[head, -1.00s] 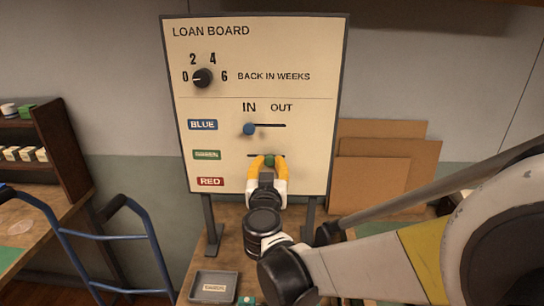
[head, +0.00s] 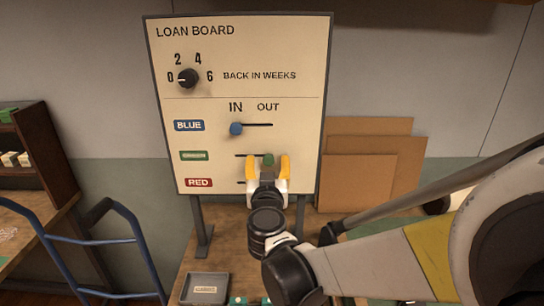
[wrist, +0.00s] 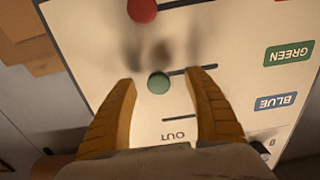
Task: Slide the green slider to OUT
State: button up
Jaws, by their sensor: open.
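The green slider knob (head: 268,159) stands at the right end of its slot, below the OUT label (head: 268,107). In the wrist view, which is upside down, the green knob (wrist: 158,82) is at the left end of its slot. My gripper (head: 268,161) is open, with one yellow finger on each side of the knob and a gap to both. The fingers (wrist: 160,80) also show apart in the wrist view. The loan board (head: 217,160) stands upright facing me.
The blue knob (head: 236,128) is at the IN end of the slot above. The red knob (wrist: 142,10) shows in the wrist view; my gripper hides it in the head view. A dial (head: 188,77) is higher up. A grey tray (head: 205,289) lies below.

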jog(key=s, duration=0.9)
jog(key=shift+d, duration=0.25)
dwell(0.4)
jog(key=s+d+f+m+g+h, duration=0.1)
jog(key=s+d+f+g+h, duration=0.15)
jog(key=d, duration=0.75)
jog(key=s+d+f+m+g+h, duration=0.1)
jog(key=s+d+g+h, duration=0.15)
jog(key=d, duration=0.65)
jog(key=s+d+f+g+y, duration=0.1)
jog(key=s+f+g, duration=0.1)
jog(key=s, duration=0.2)
jog(key=s+d+f+g+y, duration=0.1)
jog(key=s+d+f+g, duration=0.1)
jog(key=s, duration=0.3)
jog(key=s+d+f+n+g+y, duration=0.1)
jog(key=s+f, duration=0.1)
jog(key=s, duration=0.3)
jog(key=shift+d+g, duration=0.3)
jog(key=shift+g, duration=0.1)
jog(key=shift+s+a+f+y, duration=0.1)
jog(key=shift+s+a+y, duration=0.15)
jog(key=shift+s+y, duration=0.2)
